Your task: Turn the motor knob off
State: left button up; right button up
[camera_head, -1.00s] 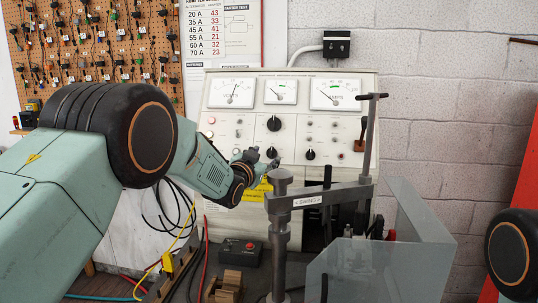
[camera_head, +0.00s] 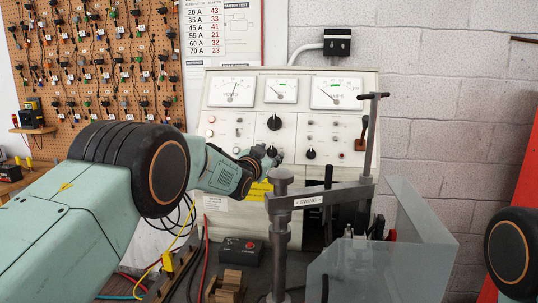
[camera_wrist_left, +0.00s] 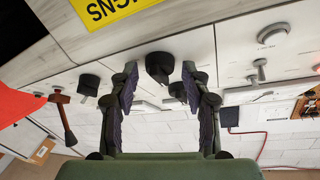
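The test bench panel (camera_head: 225,145) faces me with several black knobs on it. My left gripper (camera_head: 272,154) is at the lower middle of the panel, its fingers pointing at the panel. In the left wrist view the gripper (camera_wrist_left: 160,82) is open, with one black knob (camera_wrist_left: 158,65) between and just beyond its fingers; contact cannot be told. In the head view the gripper largely hides that knob. Another knob (camera_head: 274,122) is above the gripper, and one (camera_head: 310,153) is to its right. The knob labels are too small to read. My right gripper is out of view.
A metal swing arm (camera_head: 325,196) on a post stands in front of the panel, right of my gripper. A clear shield (camera_head: 380,270) stands at lower right. Three meters (camera_head: 281,91) top the panel.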

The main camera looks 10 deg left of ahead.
pick_arm(q)
jog(key=shift+s+r, duration=0.1)
jog(key=c, duration=0.3)
grip_shut()
jog(key=shift+d+n+y+b, duration=0.1)
jog(key=shift+n+y+b, duration=0.5)
jog(key=shift+n+b, duration=0.35)
jog(key=shift+n+t+y+b, duration=0.45)
jog(key=shift+n+y, duration=0.25)
jog(key=shift+n, duration=0.25)
jog(key=o, duration=0.5)
grip_release()
jog(key=shift+s, duration=0.15)
